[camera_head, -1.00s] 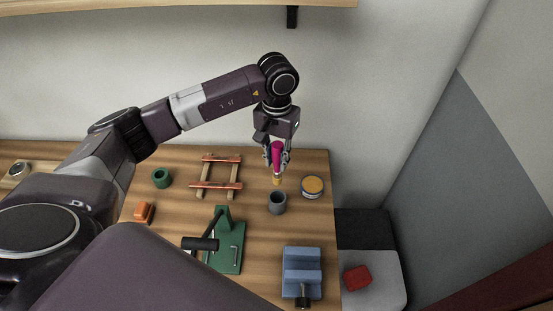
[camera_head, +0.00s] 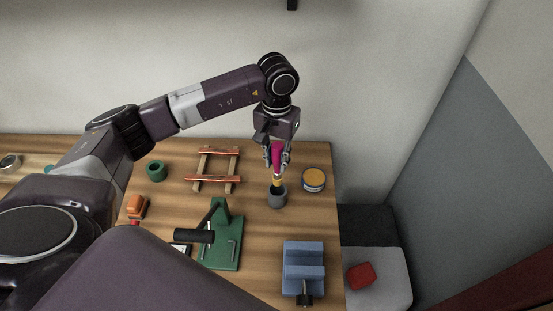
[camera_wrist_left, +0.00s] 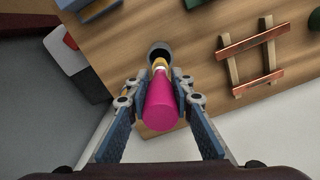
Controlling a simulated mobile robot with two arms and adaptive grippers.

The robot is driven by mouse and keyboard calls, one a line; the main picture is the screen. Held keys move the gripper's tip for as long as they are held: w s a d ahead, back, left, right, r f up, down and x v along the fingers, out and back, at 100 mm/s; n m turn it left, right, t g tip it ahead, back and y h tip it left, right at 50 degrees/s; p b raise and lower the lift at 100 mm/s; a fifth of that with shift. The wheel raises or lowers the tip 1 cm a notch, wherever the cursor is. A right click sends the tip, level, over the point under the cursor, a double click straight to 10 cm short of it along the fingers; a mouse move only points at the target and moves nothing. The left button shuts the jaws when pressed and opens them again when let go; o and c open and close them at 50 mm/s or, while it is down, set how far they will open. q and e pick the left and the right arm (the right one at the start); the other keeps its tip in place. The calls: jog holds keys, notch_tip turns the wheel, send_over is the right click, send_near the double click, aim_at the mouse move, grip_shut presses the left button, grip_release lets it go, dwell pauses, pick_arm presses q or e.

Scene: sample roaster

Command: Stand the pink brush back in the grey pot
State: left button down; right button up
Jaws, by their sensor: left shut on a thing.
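My left gripper (camera_head: 277,150) is shut on the pink handle of the brush (camera_head: 277,158). The brush hangs upright, with its yellow band and dark bristle end pointing down. The small grey pot (camera_head: 277,200) stands on the table directly below. In the head view the bristle end overlaps the pot's mouth; I cannot tell how far inside it is. In the left wrist view the brush (camera_wrist_left: 160,105) lies between the fingers of my left gripper (camera_wrist_left: 158,88), and its far end lines up with the dark opening of the pot (camera_wrist_left: 159,48). My right gripper is not in view.
A round tin with a yellow top (camera_head: 313,178) stands right of the pot. A wooden rack (camera_head: 214,170) is to the left, a green press (camera_head: 222,240) front left, and a blue vise-like block (camera_head: 303,265) in front. The table's right edge is close.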

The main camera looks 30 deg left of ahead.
aim_at(276, 185)
pick_arm(q)
jog(key=shift+f, duration=0.25)
notch_tip(276, 185, down, 4)
jog(key=b, duration=0.4)
jog(key=shift+f+b, duration=1.25)
jog(key=shift+b, duration=0.15)
jog(key=shift+f, duration=0.2)
jog(key=shift+f+b, duration=1.35)
jog(key=shift+b, duration=0.3)
jog(key=c, duration=1.6)
grip_release()
jog(key=shift+r, duration=0.1)
notch_tip(276, 185, up, 12)
